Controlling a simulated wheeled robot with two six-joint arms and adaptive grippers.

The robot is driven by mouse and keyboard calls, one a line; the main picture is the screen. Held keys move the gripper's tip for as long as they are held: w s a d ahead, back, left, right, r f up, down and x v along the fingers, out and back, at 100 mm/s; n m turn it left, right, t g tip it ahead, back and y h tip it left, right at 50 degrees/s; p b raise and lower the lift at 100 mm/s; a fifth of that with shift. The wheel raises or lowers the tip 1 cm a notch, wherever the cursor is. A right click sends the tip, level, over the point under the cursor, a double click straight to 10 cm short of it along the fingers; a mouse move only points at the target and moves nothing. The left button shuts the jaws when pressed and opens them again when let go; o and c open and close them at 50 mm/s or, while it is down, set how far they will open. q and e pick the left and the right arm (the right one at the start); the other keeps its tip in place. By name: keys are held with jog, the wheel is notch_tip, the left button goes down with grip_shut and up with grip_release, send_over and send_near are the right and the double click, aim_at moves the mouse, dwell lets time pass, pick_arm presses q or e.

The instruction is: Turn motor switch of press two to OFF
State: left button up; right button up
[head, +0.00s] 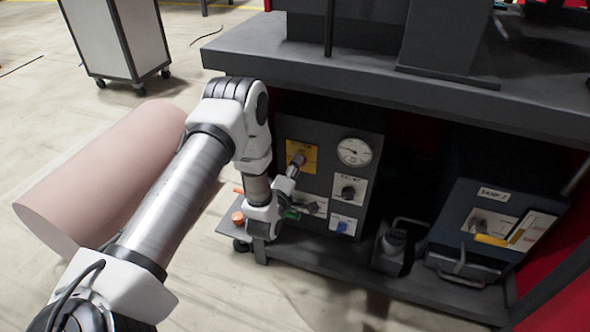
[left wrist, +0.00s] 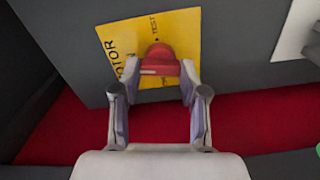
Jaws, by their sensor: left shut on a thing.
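The motor switch is a red knob (left wrist: 160,60) on a yellow plate (left wrist: 108,45) with the letters "OTOR" and the word "TEST" readable in the left wrist view. In the head view the yellow plate (head: 303,150) sits at the upper left of the grey control panel (head: 328,135), and the red knob (head: 299,159) is partly covered by my gripper. My left gripper (head: 295,168) reaches it from the lower left. In the left wrist view its fingers (left wrist: 157,76) are shut on the knob's sides. The knob's pointed setting cannot be told. My right gripper is out of view.
A pressure gauge (head: 354,152), a black knob (head: 349,192) and a blue switch (head: 343,225) share the panel. The heavy bench top (head: 400,95) overhangs it. A pink roll (head: 100,180) lies on the floor at left.

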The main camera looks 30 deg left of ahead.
pick_arm(q)
jog(key=shift+d+f+n+b, duration=0.1)
jog(key=shift+f+n+b, duration=0.1)
jog(key=shift+n+b, duration=3.7)
jog(key=shift+d+f+n+b, duration=0.15)
jog(key=shift+n+b, duration=1.2)
jog(key=shift+n, duration=4.95)
jog(key=shift+a, duration=0.1)
jog(key=o, duration=1.1)
jog(key=shift+r, duration=0.1)
jog(key=shift+o, duration=0.2)
jog(key=v, duration=1.2)
